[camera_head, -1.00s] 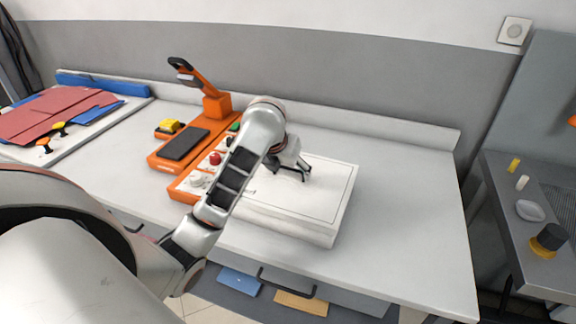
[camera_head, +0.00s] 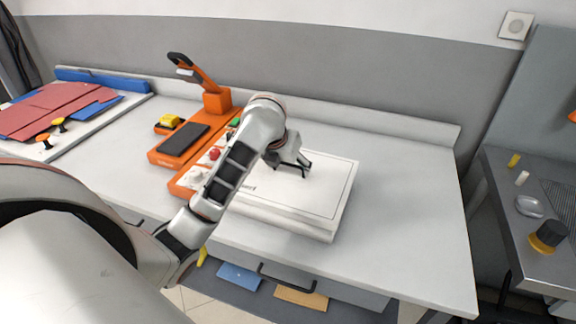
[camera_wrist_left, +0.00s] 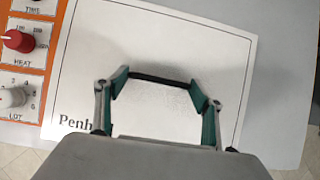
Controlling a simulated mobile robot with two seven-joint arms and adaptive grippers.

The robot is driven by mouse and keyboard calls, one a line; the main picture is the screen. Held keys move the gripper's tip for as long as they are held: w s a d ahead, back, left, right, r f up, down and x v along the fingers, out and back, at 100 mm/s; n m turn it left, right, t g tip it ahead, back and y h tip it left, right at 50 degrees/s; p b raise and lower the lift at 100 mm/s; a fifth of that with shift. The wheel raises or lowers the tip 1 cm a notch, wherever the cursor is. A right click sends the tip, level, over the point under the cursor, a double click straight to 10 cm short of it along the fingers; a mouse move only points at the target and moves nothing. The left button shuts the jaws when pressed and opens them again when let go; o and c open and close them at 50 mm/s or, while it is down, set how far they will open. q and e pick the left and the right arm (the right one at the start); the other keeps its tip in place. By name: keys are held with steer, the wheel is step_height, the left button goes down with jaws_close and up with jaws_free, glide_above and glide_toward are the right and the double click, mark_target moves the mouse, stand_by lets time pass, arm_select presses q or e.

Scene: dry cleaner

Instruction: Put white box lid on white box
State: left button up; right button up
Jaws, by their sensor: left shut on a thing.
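The white box lid (camera_head: 325,192) is a flat white panel with a thin dark outline and lettering. It lies over the white box (camera_head: 285,222) on the counter, roughly lined up with it; I cannot tell whether a small gap is between them. My left gripper (camera_head: 293,166) is over the middle of the lid. In the left wrist view its fingertips (camera_wrist_left: 158,80) are at the two ends of a dark bar, seemingly the lid's handle (camera_wrist_left: 160,78), and are shut on it. The lid's top (camera_wrist_left: 150,40) fills much of that view. My right gripper is not in view.
An orange device (camera_head: 187,140) with knobs and a raised arm stands against the left side of the box. Red folded cloth (camera_head: 55,110) lies on a white board at far left. The counter (camera_head: 410,200) is clear to the right. A grey bench (camera_head: 525,195) stands beyond.

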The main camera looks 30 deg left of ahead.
arm_select(q)
steer(key=shift+f, duration=0.45)
stand_by(0.6)
steer(key=shift+f, duration=0.3)
steer(key=shift+f, duration=0.4)
stand_by(0.8)
steer(key=o, duration=1.2)
